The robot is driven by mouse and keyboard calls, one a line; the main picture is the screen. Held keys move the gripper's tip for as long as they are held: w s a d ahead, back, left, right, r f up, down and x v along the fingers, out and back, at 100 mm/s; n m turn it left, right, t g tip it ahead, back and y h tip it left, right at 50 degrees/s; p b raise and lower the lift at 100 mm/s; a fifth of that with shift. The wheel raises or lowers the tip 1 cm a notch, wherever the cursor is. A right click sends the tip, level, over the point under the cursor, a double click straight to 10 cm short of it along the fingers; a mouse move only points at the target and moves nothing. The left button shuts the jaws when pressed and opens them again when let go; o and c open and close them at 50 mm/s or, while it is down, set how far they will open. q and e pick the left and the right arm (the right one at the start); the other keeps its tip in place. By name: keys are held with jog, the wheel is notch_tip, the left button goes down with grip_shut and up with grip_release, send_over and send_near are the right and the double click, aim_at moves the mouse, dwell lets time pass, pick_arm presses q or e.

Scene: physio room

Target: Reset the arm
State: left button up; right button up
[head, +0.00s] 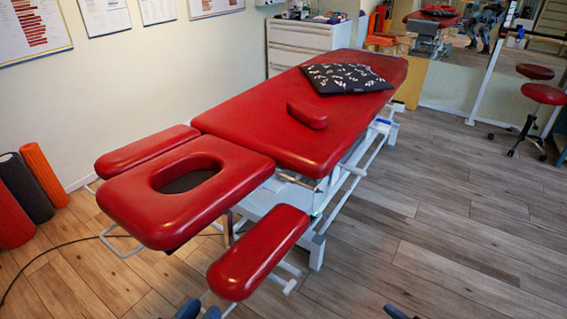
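My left gripper (200,313) shows only as two blue-grey fingertips at the bottom edge, left of centre. The tips stand apart with floor visible between them, so it looks open, and nothing shows between them. It is just below the front red armrest of the treatment table (270,125) in the picture. A small dark tip of my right gripper (395,312) shows at the bottom edge, right of centre. The rest of it is out of frame, so its opening cannot be seen. Most of both arms is hidden below the frame.
The red table has a face hole, side armrests (258,252), a small red bolster (307,115) and a patterned dark cushion (346,78). Foam rollers (45,175) stand at the left wall. A white cabinet (300,45) is behind. Wheeled stools (543,95) stand right. Wooden floor at right front is clear.

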jog(key=s+a+r+m+g+h, duration=0.1)
jog(key=s+a+r+m, duration=0.1)
jog(key=s+r+m, duration=0.3)
jog(key=s+a+r+m+h, duration=0.1)
jog(key=s+a+r+m, duration=0.25)
jog(key=r, duration=0.45)
jog(key=w+a+r+m+t+h, duration=0.1)
jog(key=w+a+r+m+t, duration=0.25)
jog(key=a+m, duration=0.2)
pick_arm(q)
jog(key=s+a+r+g+y+p, duration=0.2)
jog(key=r+p, duration=0.3)
jog(key=p, duration=1.2)
jog(key=s+a+r+g+y+p, duration=0.1)
jog(key=a+r+p, duration=0.3)
jog(key=p, duration=1.3)
jog(key=shift+s+r+g+y, duration=0.4)
jog(key=shift+s+r+g, duration=0.25)
jog(key=shift+g, duration=0.25)
pick_arm(e)
jog(key=s+d+r+g+h, duration=0.4)
jog(key=d+r+g, duration=0.1)
jog(key=r, duration=0.5)
jog(key=shift+s+d+r, duration=0.2)
jog(key=shift+s+d, duration=0.05)
jog(key=shift+d, duration=0.65)
pick_arm(q)
jog(key=shift+a, duration=0.1)
